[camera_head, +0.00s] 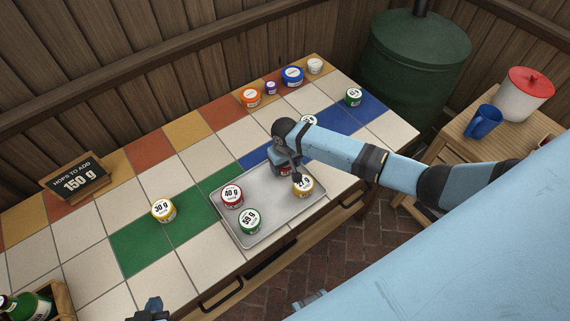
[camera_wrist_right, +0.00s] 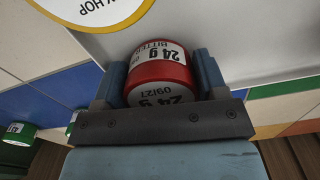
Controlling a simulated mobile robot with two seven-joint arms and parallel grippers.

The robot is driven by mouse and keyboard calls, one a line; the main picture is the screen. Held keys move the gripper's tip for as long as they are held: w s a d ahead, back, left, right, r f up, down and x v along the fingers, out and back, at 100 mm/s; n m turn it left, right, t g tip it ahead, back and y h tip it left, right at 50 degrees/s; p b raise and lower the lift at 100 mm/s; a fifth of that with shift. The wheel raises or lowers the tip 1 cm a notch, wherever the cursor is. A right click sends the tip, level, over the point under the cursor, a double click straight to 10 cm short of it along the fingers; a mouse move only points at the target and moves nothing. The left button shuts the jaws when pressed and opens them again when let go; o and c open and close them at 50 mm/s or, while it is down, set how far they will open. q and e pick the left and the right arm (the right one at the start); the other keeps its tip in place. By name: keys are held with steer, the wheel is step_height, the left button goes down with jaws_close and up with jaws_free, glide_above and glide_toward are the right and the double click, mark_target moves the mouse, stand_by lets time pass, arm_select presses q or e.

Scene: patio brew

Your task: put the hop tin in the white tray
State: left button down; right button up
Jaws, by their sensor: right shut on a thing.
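My right gripper (camera_wrist_right: 160,92) is shut on a red tin (camera_wrist_right: 160,75) marked 24 g and BITTER; in the head view the gripper (camera_head: 285,172) and tin are at the tray's back right part, half hidden by my arm. I cannot tell if the tin touches the tray. The pale metal tray (camera_head: 268,218) holds a red 40 g tin (camera_head: 232,197), a green 55 g tin (camera_head: 250,221) and a yellow tin (camera_head: 303,186), whose lid (camera_wrist_right: 95,12) also shows in the right wrist view. My left gripper (camera_head: 152,308) is at the bottom edge, its jaws unclear.
A yellow 30 g tin (camera_head: 163,210) stands left of the tray. A green tin (camera_head: 353,97) and a partly hidden tin (camera_head: 309,120) stand behind my arm. Small coloured jars (camera_head: 292,76) line the back. A sign (camera_head: 76,178) reads 150 g. A bottle crate (camera_head: 62,296) is bottom left.

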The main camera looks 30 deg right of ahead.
steer(key=o, duration=0.6)
steer(key=shift+f, duration=0.1)
steer(key=shift+o, duration=0.2)
